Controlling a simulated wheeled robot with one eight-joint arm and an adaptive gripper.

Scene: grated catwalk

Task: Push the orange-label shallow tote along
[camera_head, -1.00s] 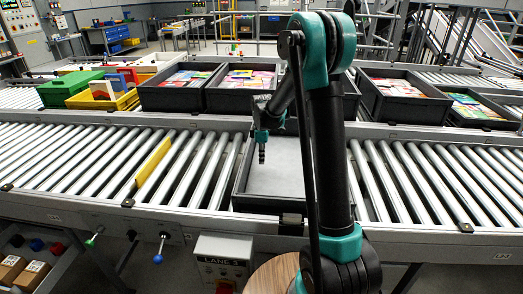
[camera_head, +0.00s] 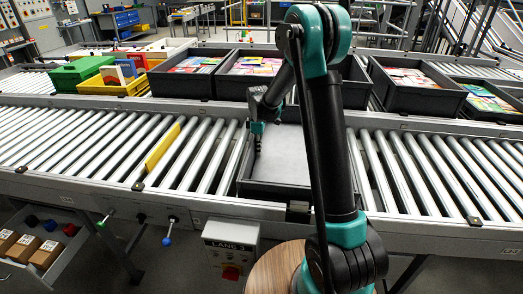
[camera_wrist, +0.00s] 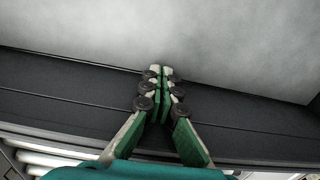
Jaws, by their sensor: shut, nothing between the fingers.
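A shallow dark grey tote (camera_head: 286,190) with a pale grey floor sits on the near roller conveyor, partly hidden behind my arm. I see no orange label on it. My gripper (camera_head: 257,152) is shut and points down at the tote's left wall. In the wrist view my gripper's (camera_wrist: 160,72) fingertips lie where the tote's dark wall (camera_wrist: 60,95) meets its pale floor. The fingers hold nothing. I cannot tell whether they touch the wall.
A yellow strip (camera_head: 163,147) stands across the rollers to the left, with clear rollers between it and the tote. Behind, dark totes with colourful contents (camera_head: 187,86), a green bin (camera_head: 82,73) and a yellow bin (camera_head: 113,85) line another conveyor. A lane control panel (camera_head: 231,248) is in front.

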